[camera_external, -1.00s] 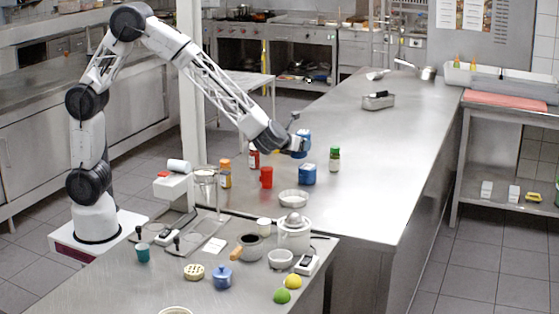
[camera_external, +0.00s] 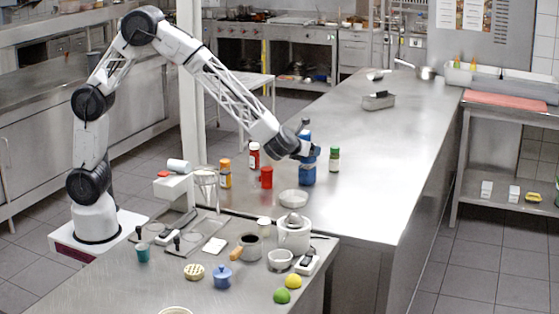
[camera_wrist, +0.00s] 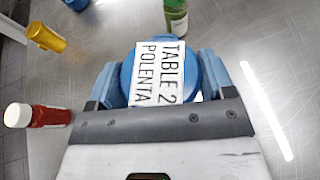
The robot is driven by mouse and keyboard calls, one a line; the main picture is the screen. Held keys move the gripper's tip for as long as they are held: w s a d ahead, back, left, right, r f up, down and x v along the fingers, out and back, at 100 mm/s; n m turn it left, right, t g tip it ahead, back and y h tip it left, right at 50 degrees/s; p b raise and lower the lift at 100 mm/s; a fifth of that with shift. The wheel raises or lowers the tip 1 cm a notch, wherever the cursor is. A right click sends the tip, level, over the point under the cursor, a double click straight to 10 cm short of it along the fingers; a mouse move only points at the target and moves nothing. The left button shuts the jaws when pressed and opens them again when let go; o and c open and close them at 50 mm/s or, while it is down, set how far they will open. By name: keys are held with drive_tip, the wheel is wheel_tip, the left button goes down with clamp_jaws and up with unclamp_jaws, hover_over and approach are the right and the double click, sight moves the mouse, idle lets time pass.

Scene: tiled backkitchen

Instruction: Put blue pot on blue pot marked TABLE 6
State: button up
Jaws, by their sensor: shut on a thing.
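My gripper (camera_external: 308,150) is shut on a blue pot, low over the far counter. In the wrist view the held blue pot (camera_wrist: 127,75) sits between the blue fingers, and its white label reads "TABLE 2 POLENTA" (camera_wrist: 163,72). In the external view another blue pot (camera_external: 308,176) stands on the counter directly under the gripper. The held pot appears at or just above its top; I cannot tell whether they touch. The lower pot's label is not readable, and the held pot mostly hides it in the wrist view.
A green bottle (camera_external: 334,158) stands right, a white dish (camera_external: 293,198) in front.

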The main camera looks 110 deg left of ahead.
drive_tip(key=shift+f, duration=0.85)
drive_tip(key=shift+f, duration=0.1)
drive_tip(key=o, duration=1.1)
drive_tip(key=shift+d, duration=0.15)
drive_tip(key=v, duration=1.1)
drive_tip(key=shift+s+d+r, duration=0.15)
drive_tip(key=shift+d+r, duration=0.1)
drive_tip(key=shift+d, duration=0.1)
